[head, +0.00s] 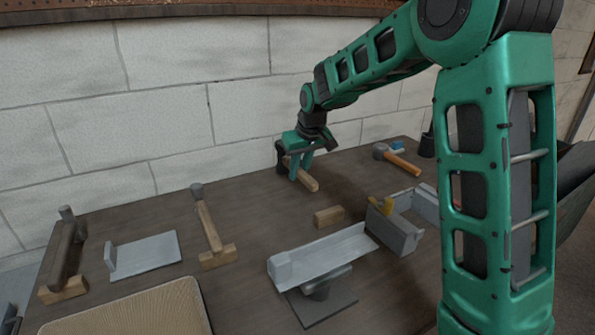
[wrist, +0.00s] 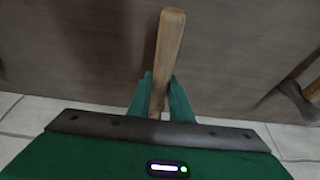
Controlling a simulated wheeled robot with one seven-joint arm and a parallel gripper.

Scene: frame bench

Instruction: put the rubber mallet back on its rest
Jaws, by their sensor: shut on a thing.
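The rubber mallet has a dark head (head: 281,155) and a pale wooden handle (head: 308,182). My gripper (head: 297,173) is shut on the handle, near the head, above the back of the bench. In the wrist view the handle (wrist: 170,45) stands out between the two green fingers of my gripper (wrist: 160,95); the head is hidden there. A bare wooden block (head: 329,216) lies on the bench in front of the mallet; I cannot tell for sure whether it is the rest.
Another hammer (head: 208,225) lies with its handle on a wooden block (head: 218,257). A hammer with an orange handle (head: 402,163) lies at the back right. A long metal channel (head: 330,252) and a grey box (head: 393,233) stand in front. A metal square (head: 147,254) lies left.

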